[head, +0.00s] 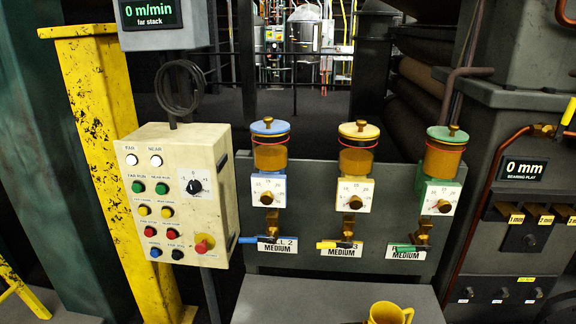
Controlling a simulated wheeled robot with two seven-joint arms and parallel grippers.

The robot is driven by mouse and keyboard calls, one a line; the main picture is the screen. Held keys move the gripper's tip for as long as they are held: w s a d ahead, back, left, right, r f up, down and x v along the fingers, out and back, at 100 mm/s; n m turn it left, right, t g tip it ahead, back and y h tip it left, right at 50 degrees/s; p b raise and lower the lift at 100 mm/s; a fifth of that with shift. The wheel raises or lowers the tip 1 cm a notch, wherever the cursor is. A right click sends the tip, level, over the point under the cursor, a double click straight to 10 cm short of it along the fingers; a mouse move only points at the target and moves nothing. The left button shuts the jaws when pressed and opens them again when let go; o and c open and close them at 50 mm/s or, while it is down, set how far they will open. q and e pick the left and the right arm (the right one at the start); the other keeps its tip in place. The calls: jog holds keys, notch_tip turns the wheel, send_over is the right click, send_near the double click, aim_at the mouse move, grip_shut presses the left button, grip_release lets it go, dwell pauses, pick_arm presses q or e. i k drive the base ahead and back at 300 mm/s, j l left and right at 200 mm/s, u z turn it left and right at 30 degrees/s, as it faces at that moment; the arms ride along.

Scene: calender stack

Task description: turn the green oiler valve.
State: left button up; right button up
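The green oiler (447,135) is the rightmost of three on a grey panel. It has a green cap with a brass knob, an amber jar with a red line and a white dial (438,197) with a brass knob. Below it is a brass valve (423,232) with a green lever (404,248), which lies about level and points left, just above a label reading MEDIUM. The label's upper line is partly hidden by the lever. Neither of my grippers shows in the head view, and nothing touches the green lever.
The blue oiler (270,128) and yellow oiler (358,131) stand to the left, with a blue lever (249,240) and a yellow lever (328,244). A yellow mug (388,313) sits on a grey ledge (300,299) below. A button box (178,190) stands left; a dark cabinet (520,150) right.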

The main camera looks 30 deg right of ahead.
aim_at(426, 247)
jog(key=z, duration=1.95)
